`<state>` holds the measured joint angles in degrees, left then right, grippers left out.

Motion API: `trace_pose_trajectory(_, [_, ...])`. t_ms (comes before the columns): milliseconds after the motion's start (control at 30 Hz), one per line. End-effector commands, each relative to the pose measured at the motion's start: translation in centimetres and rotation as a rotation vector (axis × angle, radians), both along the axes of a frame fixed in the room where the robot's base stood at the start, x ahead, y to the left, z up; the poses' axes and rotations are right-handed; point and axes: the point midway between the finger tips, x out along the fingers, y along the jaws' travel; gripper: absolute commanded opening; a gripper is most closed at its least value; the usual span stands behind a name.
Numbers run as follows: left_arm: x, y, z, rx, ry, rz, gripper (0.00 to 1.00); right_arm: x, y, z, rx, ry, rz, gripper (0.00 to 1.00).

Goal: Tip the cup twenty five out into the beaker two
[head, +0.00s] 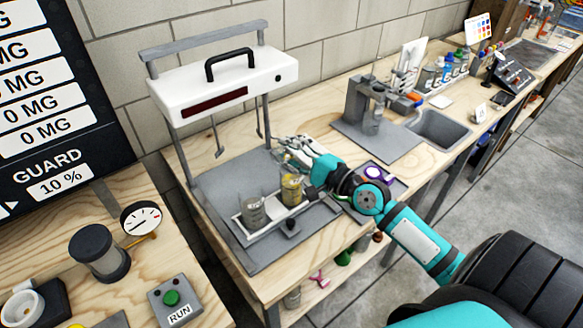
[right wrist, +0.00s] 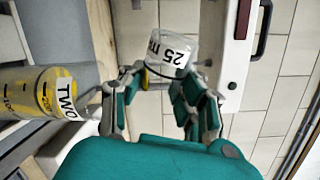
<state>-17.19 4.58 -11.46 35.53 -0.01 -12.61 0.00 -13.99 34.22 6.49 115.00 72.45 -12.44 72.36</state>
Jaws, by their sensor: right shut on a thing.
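My right gripper (right wrist: 160,75) is shut on a clear cup (right wrist: 168,47) with "25" printed on it. The cup's lettering runs in another direction than the beaker's, so the cup looks tilted. What is inside it is unclear. Beaker two (right wrist: 38,93), marked "TWO" and holding yellow contents, lies to the left in the right wrist view, apart from the cup. In the head view the yellow beaker (head: 291,190) stands on a pale tray, with my right gripper (head: 297,150) above and behind it; the cup is hard to make out there. My left gripper is out of view.
A second beaker (head: 253,214) with grey contents stands beside the yellow one. A white frame with a handle (head: 225,82) rises over the grey plate (head: 215,190). A grey device (head: 365,105) and a sink (head: 438,130) are to the right.

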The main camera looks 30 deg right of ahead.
Motion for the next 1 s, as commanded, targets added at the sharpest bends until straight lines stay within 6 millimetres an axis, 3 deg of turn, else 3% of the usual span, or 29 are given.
trace_pose_trajectory(1000, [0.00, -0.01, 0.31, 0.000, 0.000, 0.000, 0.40, 0.07, -0.21, 0.00, 0.087, 0.025, -0.001, 0.01])
